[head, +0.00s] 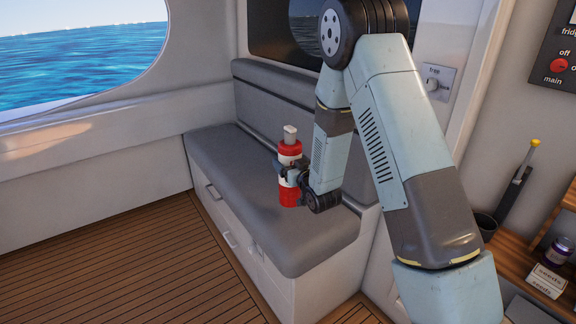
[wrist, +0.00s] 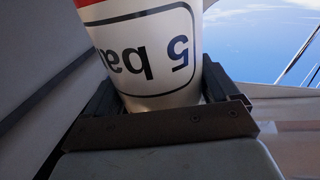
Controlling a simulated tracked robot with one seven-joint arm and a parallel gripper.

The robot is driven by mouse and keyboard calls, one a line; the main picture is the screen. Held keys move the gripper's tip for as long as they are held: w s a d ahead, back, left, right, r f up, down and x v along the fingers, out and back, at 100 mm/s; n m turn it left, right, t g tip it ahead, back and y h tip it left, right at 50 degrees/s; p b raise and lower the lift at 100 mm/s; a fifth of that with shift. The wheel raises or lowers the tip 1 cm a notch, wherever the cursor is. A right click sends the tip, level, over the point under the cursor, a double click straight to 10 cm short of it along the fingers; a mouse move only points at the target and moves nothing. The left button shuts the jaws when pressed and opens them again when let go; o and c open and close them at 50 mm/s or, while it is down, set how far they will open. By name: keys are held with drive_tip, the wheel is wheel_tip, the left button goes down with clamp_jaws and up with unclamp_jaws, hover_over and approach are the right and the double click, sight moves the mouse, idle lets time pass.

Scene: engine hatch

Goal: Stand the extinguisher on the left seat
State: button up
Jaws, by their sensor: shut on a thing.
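The extinguisher (head: 289,193) is a red cylinder with a white band and a pale grey top. In the head view it is upright at the grey cushioned seat (head: 215,160). I cannot tell whether its base touches the cushion. My gripper (head: 290,172) is shut around its middle. In the wrist view the extinguisher's white label (wrist: 150,55), with upside-down "5 ba" lettering, fills the space between the dark jaws of my gripper (wrist: 160,100). The base is not visible in the wrist view.
The seat has a grey backrest (head: 275,95) and a white drawer front (head: 230,230) below. Wooden floor (head: 120,270) lies in front. At right, a wooden counter holds a dark cup (head: 485,226), a small jar (head: 557,250) and "seeds" packets (head: 547,281). The seat's left part is bare.

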sight(297, 190)
drive_tip(key=w+a+f, duration=0.1)
drive_tip(key=w+f, duration=0.4)
drive_tip(key=f, duration=0.4)
drive_tip(key=shift+w+a, duration=0.15)
drive_tip(key=shift+a, duration=0.2)
drive_tip(key=o, duration=1.8)
drive_tip(key=shift+f, duration=0.15)
drive_tip(key=v, duration=1.2)
